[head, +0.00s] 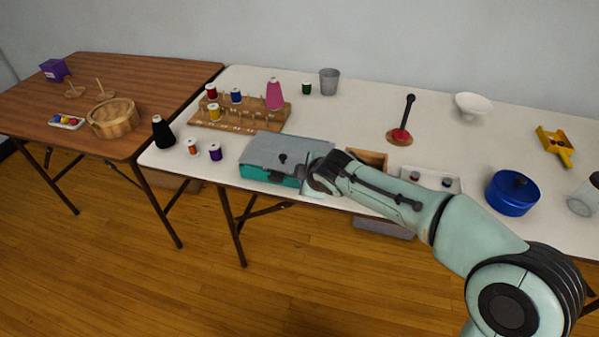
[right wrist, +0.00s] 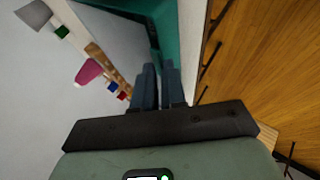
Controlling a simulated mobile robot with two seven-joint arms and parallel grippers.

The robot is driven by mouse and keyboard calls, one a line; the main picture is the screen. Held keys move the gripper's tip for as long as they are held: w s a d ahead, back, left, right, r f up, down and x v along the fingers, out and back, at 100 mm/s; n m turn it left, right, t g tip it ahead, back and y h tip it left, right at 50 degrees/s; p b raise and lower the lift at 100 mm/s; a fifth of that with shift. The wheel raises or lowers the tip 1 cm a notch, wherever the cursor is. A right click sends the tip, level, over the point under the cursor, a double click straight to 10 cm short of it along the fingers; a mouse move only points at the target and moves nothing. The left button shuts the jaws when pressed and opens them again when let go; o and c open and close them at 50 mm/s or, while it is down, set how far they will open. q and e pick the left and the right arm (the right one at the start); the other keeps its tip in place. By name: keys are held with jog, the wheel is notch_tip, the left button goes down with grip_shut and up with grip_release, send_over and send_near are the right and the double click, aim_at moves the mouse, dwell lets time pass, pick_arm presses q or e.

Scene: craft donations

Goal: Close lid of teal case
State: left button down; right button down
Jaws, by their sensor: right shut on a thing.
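The teal case (head: 268,175) sits near the front edge of the white table in the head view. Its grey lid (head: 262,150) lies over the top, with a small dark knob on it. I cannot tell whether the lid is fully down. My right gripper (head: 308,178) is at the right end of the case, mostly hidden by its own wrist. In the right wrist view the gripper (right wrist: 161,75) is shut at the lid's edge, by the teal wall (right wrist: 181,35) and a dark gap under the lid (right wrist: 115,35). My left gripper is not in view.
A wooden spool rack (head: 235,120) stands behind the case. A wooden box (head: 368,158) and a white tray (head: 432,180) are to its right, behind my right arm. Thread spools (head: 214,152) stand to its left. The table's front edge is close to the case.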

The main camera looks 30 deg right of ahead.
jog(key=shift+s+f, duration=0.1)
jog(key=shift+f, duration=0.45)
jog(key=c, duration=1.5)
grip_release()
jog(key=shift+a, duration=0.15)
jog(key=shift+o, duration=1)
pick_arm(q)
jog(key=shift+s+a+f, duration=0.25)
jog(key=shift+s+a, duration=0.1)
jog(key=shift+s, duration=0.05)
pick_arm(e)
jog(key=shift+r, duration=0.1)
